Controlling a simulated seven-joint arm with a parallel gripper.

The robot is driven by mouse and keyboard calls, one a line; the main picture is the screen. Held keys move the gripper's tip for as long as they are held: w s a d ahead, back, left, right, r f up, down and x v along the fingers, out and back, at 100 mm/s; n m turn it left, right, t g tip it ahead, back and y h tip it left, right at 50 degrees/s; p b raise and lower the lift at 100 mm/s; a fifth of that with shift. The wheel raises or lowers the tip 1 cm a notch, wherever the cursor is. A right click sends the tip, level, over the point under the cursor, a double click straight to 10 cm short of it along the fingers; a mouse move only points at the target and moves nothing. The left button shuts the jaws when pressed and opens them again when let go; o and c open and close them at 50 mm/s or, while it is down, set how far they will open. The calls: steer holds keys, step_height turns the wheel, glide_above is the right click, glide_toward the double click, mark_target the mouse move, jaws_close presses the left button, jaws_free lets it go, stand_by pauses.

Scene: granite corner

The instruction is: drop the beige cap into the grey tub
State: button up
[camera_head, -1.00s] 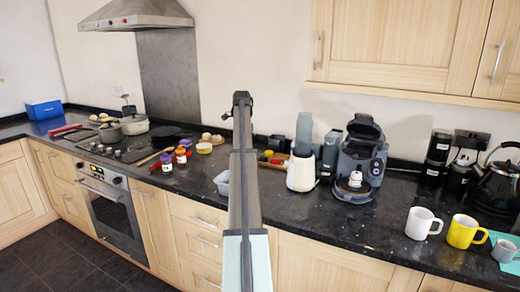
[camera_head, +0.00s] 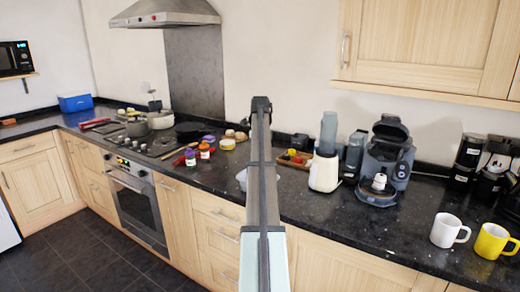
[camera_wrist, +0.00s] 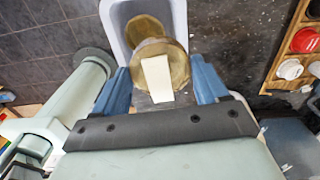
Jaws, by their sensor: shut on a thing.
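The grey tub (camera_head: 242,178) stands on the dark counter, partly hidden behind my arm in the head view. In the wrist view the tub (camera_wrist: 180,22) lies just beyond my fingertips. My gripper (camera_wrist: 160,88) is shut on a round tan thing, the beige cap (camera_wrist: 177,62), with a pale strip across its near side. The cap overlaps the tub's near part in that view; its height over the tub cannot be told. A second tan round shape (camera_wrist: 145,28) shows inside the tub outline. In the head view the fingertips and cap are hidden behind my arm.
A wooden tray (camera_head: 281,162) with coloured items stands close right of the tub. A cream blender (camera_head: 324,172) and a coffee machine (camera_head: 385,165) stand further right. Jars (camera_head: 204,150) and a yellow round thing (camera_head: 228,144) are to the left.

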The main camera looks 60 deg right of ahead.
steer(key=shift+f, duration=1.55)
steer(key=o, duration=1)
steer(key=shift+o, duration=0.2)
step_height(320, 180, up, 14)
steer(key=shift+f, duration=0.15)
